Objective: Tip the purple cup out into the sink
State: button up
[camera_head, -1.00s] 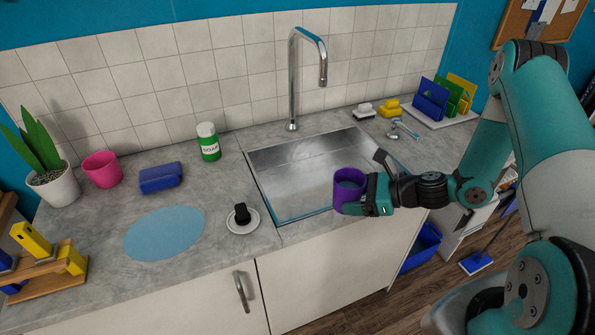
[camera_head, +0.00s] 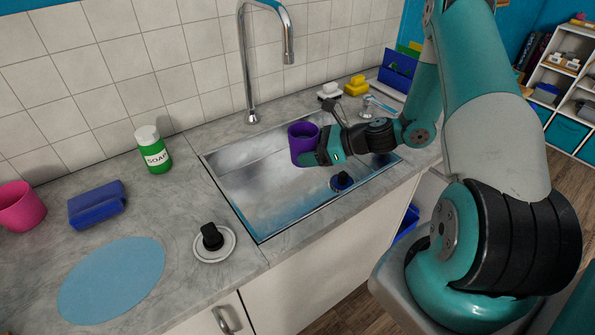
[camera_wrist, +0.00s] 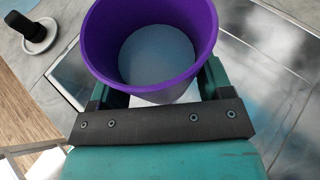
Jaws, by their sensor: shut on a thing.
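The purple cup (camera_head: 303,143) is upright above the metal sink (camera_head: 240,190) in the head view. My gripper (camera_head: 322,154) is shut on its side from the right. In the wrist view the cup (camera_wrist: 150,87) shows its open mouth, with a pale, flat grey-blue surface inside that looks like liquid. My gripper's fingers (camera_wrist: 155,98) stand either side of the cup's lower wall, partly hidden by it. The curved faucet (camera_head: 249,70) stands behind the sink.
A black knob on a white disc (camera_head: 212,240) sits left of the sink. A green soap bottle (camera_head: 154,152), blue sponge (camera_head: 97,205), pink cup (camera_head: 18,207) and light blue mat (camera_head: 112,280) lie further left. White and yellow pieces (camera_head: 355,86) stand behind the sink's right end.

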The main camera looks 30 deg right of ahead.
jog(key=d+f+m+h+b, duration=0.1)
jog(key=d+h+b, duration=0.1)
jog(key=d, duration=0.3)
jog(key=d+f+m+t+h+b, duration=0.1)
jog(key=d+h+b, duration=0.1)
jog(key=d+b, duration=0.3)
jog(key=shift+w+d+f+m+h, duration=0.25)
jog(key=shift+w+d+m+h, duration=0.05)
jog(key=shift+w+m, duration=0.15)
